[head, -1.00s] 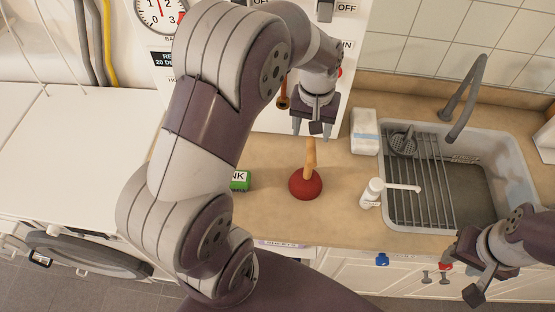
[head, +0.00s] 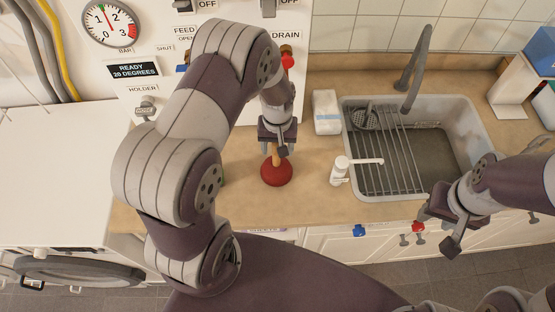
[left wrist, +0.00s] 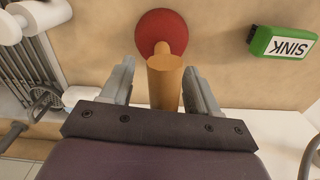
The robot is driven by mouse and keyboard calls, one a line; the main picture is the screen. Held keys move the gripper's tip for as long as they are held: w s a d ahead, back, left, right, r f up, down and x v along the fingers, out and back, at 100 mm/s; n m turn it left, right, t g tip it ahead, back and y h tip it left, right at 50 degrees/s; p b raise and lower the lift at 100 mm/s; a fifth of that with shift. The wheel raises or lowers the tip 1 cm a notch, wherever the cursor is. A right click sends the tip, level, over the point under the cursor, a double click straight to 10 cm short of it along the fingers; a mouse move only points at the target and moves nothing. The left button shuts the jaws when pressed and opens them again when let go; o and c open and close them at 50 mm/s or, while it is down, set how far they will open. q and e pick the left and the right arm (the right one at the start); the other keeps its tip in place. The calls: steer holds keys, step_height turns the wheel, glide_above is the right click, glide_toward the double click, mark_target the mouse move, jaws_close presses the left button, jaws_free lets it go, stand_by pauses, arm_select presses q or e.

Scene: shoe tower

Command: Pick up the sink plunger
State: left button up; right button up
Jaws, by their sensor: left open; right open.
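The sink plunger has a red rubber cup (head: 277,173) and a wooden handle, and it stands upright on the counter. My left gripper (head: 277,147) is directly above it, with its fingers around the top of the handle. In the left wrist view, the handle (left wrist: 165,82) lies between the two open fingers of my left gripper (left wrist: 158,88), with gaps on both sides, and the red cup (left wrist: 161,32) is beyond. My right gripper (head: 437,228) is open and empty in front of the sink, at the right.
A sink (head: 462,125) with a drying rack (head: 385,165) and tap (head: 414,75) is to the right. A white pump bottle (head: 340,171) stands between plunger and sink. A green box marked SINK (left wrist: 284,46) lies near the plunger. The wall panel (head: 160,100) rises behind.

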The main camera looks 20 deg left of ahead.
arm_select(q)
steer(key=shift+s+a, duration=0.1)
steer(key=shift+a, duration=0.2)
steer(key=c, duration=0.8)
jaws_close()
steer(key=shift+d, duration=0.15)
